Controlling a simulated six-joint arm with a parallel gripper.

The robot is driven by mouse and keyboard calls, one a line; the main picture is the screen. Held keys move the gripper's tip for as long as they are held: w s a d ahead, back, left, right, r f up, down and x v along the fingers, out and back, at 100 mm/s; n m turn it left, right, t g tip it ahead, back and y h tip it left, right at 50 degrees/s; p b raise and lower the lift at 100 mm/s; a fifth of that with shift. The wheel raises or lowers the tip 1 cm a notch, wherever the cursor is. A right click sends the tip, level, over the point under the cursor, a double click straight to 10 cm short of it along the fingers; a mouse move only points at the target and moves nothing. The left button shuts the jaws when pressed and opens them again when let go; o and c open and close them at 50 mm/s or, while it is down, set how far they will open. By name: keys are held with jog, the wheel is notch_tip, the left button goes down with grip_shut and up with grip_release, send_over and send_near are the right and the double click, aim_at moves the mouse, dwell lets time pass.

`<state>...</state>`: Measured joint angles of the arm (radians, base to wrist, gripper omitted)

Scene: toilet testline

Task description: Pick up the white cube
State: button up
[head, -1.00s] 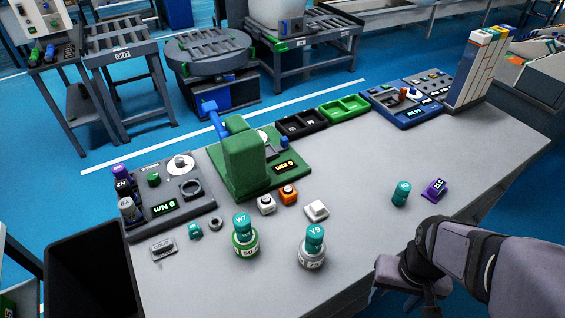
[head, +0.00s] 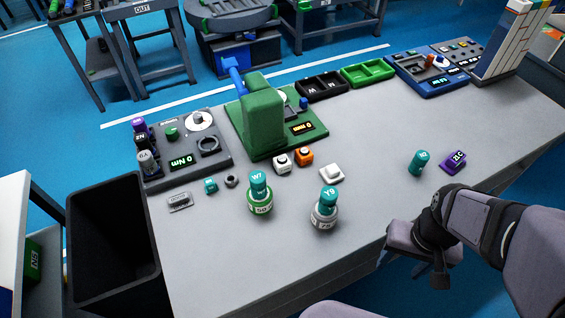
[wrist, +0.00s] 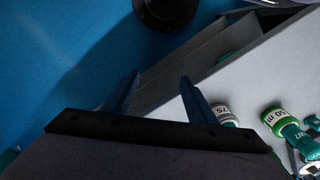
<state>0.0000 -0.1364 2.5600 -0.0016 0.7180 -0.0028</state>
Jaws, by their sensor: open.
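A small white block (head: 331,174) lies on the grey table right of centre. Another small white cube (head: 282,162) with a dark spot on top sits to its left, touching or very near an orange cube (head: 304,156). Which one counts as the white cube I cannot tell for sure. My gripper's two blue fingers (wrist: 160,95) are spread and empty in the wrist view, beside the table's edge. In the head view my arm is at the lower right, off the front edge, well apart from both white pieces; the fingertips cannot be made out there.
Two bottles with teal caps, one green-banded (head: 260,195) and one grey (head: 324,210), stand in front of the white pieces. A green press (head: 263,115) is behind. A teal cylinder (head: 419,162) and purple block (head: 453,162) are at right. A black bin (head: 115,235) stands left.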

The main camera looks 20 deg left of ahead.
dwell(0.3)
jog(key=o, duration=0.4)
jog(key=w+a+f+m+y+b, duration=0.1)
jog(key=w+a+m+y+b, duration=0.2)
jog(key=w+a, duration=0.5)
jog(key=w+a+f+m+g+y+b, duration=0.1)
jog(key=w+a+f+m+y+b, duration=0.1)
jog(key=w+a+m+y+b, duration=0.2)
jog(key=w+a+f+m+g+y+b, duration=0.1)
jog(key=w+a+m+y+b, duration=0.3)
jog(key=w+a+m, duration=0.4)
jog(key=shift+w+a+f+m+y, duration=0.15)
jog(key=shift+w+a+y, duration=0.1)
jog(key=shift+w+a, duration=0.8)
jog(key=shift+w+a+f+m+y, duration=0.1)
jog(key=shift+w+a+f+y, duration=0.1)
jog(key=shift+w+a, duration=0.85)
jog(key=shift+w+a+f+m+y, duration=0.2)
jog(key=shift+w+a, duration=0.4)
jog(key=shift+w, duration=0.85)
jog(key=shift+w+a+y+b, duration=0.3)
jog(key=shift+w+a+y, duration=0.1)
jog(key=shift+a+y, duration=0.25)
jog(key=shift+a, duration=0.15)
